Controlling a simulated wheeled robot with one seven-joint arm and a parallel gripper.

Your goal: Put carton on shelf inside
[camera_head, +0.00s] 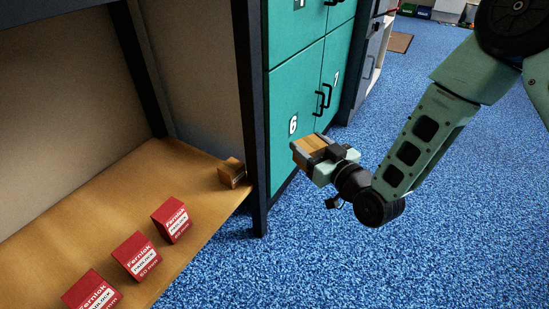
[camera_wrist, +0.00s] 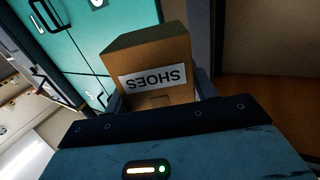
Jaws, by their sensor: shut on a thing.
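A small brown carton (camera_head: 314,148) is between the fingers of my gripper (camera_head: 318,150). It also shows in the wrist view (camera_wrist: 150,60), where a white label reads SHOES upside down. The gripper is shut on it and holds it above the blue floor, in front of the teal lockers. The brown wooden shelf (camera_head: 185,180) is to the left, past a dark upright post. The carton is outside the shelf, to the right of that post.
Several red Fernlok boxes (camera_head: 136,257) stand in a row along the shelf's front. A small brown box (camera_head: 232,173) sits at the shelf's right end near the dark post (camera_head: 253,120). The shelf board behind the red boxes is clear. Teal lockers (camera_head: 300,90) stand beyond the post.

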